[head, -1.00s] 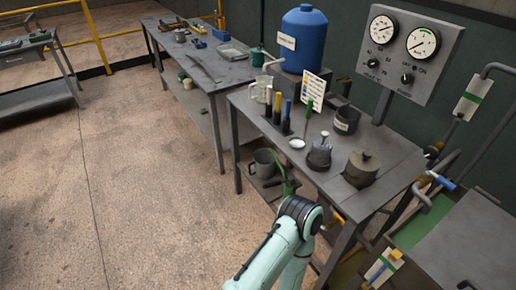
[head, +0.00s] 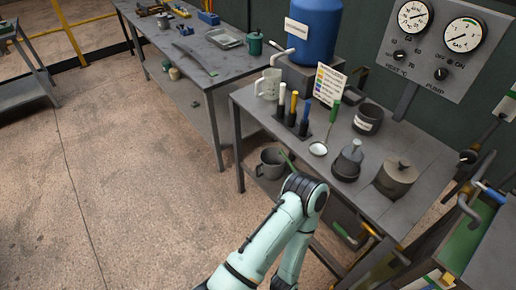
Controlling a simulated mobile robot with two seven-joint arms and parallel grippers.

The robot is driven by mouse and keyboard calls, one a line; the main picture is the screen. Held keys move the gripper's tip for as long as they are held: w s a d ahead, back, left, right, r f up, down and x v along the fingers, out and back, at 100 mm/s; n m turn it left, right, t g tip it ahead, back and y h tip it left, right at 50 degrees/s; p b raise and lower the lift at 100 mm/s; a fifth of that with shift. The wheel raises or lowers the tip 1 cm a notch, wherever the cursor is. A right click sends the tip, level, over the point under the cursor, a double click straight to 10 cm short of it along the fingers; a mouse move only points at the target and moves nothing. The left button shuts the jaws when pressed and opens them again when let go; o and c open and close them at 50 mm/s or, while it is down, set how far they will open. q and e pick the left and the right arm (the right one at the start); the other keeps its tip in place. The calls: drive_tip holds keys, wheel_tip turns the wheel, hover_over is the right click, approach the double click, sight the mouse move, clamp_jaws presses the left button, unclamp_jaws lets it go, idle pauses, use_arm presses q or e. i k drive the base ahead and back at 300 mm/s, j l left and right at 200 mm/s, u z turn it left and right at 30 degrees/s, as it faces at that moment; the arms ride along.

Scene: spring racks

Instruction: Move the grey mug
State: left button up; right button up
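A grey mug (head: 271,164) stands on the lower shelf of the near bench, close to its front left leg. A thin green stick-like thing (head: 287,160) shows beside its right side; I cannot tell if it is in the mug or behind it. One of my arms reaches up from the bottom, and its dark joint covers the area just right of and below the mug. Neither of my grippers shows, so I cannot see any hold on the mug.
A green mug (head: 254,43) stands on the far bench. Open floor lies left.

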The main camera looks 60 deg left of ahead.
sight(273, 164)
drive_tip(key=k+j, duration=0.1)
drive_tip(key=j, duration=1)
drive_tip(key=k+j, duration=0.15)
drive_tip(key=j, duration=0.4)
drive_tip(key=k+j, duration=0.1)
drive_tip(key=j, duration=0.95)
drive_tip(key=k+z, duration=0.05)
